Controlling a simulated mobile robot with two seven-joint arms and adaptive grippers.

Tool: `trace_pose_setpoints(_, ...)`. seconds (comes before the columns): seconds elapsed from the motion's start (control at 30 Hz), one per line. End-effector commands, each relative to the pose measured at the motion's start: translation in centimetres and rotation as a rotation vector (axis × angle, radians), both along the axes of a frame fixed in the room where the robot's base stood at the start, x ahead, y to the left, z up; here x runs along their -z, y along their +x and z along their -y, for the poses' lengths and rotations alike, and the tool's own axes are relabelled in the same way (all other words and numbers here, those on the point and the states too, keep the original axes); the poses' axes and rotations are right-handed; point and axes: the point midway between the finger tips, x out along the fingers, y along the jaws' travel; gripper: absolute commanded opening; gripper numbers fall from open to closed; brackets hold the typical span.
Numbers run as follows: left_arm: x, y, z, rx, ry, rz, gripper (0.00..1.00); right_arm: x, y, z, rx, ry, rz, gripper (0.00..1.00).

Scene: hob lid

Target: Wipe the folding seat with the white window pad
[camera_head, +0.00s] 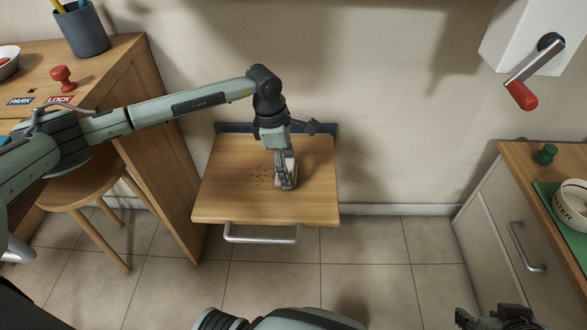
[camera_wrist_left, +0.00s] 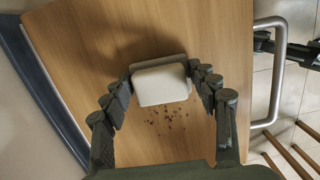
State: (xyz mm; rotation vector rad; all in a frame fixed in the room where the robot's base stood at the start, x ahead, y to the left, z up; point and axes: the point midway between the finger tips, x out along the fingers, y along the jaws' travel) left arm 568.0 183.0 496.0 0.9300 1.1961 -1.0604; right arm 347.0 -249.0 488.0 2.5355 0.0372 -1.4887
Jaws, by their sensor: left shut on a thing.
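The folding seat (camera_head: 225,195) is a light wooden board, folded out flat from the wall, with a metal bar at its front. The seat board also fills much of the left wrist view (camera_wrist_left: 215,30). My left gripper (camera_head: 286,184) is over the seat, right of its middle, pointing down. Its fingers are shut on the white window pad (camera_wrist_left: 161,84), one on each side. The pad is low over the seat; whether it touches is not clear. Dark crumbs (camera_head: 262,177) lie on the wood beside the pad. My right gripper (camera_head: 498,318) is partly cut off at the bottom right.
A wooden cabinet (camera_head: 165,150) with a red knob (camera_head: 62,77) and a pen cup (camera_head: 82,30) stands left, a round stool (camera_head: 82,190) by it. A counter with a bowl (camera_head: 573,207) stands right. A red-handled crank (camera_head: 522,95) juts from the wall. Tiled floor before the seat is clear.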

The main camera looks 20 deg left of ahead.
Motion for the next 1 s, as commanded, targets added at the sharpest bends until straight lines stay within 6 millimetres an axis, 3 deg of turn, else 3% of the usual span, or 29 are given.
trace_pose_setpoints(0.03,1.0,-0.5,-1.9,-0.024,0.019,-0.014,0.18,0.4,0.0,0.0,0.0,0.0,0.0,0.4)
trace_pose_setpoints(0.5,1.6,0.5,1.6,-0.022,0.017,-0.012,0.18,1.5,0.0,0.0,0.0,0.0,0.0,0.4)
trace_pose_setpoints(0.83,1.4,0.6,2.1,-0.02,0.014,-0.011,0.18,1.4,0.0,0.0,0.0,0.0,0.0,0.4)
trace_pose_setpoints(1.0,0.3,0.6,2.2,-0.019,0.013,-0.01,0.18,0.6,0.0,0.0,0.0,0.0,0.0,0.4)
